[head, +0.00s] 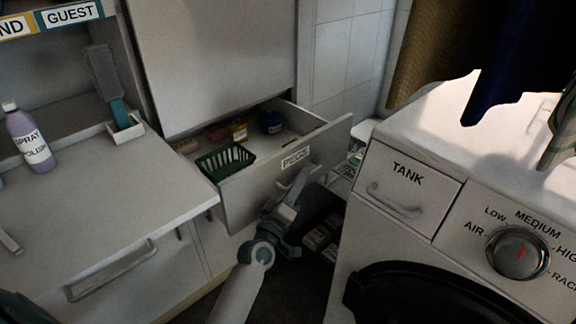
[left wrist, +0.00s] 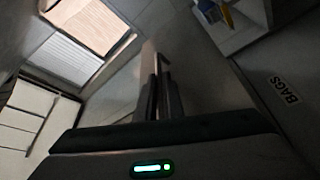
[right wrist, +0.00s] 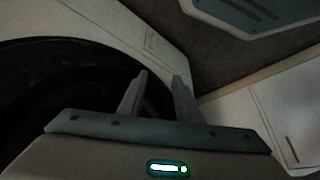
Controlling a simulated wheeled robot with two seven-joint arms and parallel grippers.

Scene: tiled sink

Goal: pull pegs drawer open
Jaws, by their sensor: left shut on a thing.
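The pegs drawer (head: 245,192) has a pale front with a PEGS label and stands pulled out of the cabinet, its inside showing from above. My left gripper (head: 290,192) is shut on the drawer's handle (head: 300,178), at the front below the label. Its close-set fingers (left wrist: 160,88) also show in the left wrist view. My right gripper (right wrist: 160,77) is open and empty; it is out of the head view.
A washing machine (head: 395,235) with a TANK drawer and a dial stands to the right of the drawer. Dark cloths (head: 490,50) hang at upper right.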

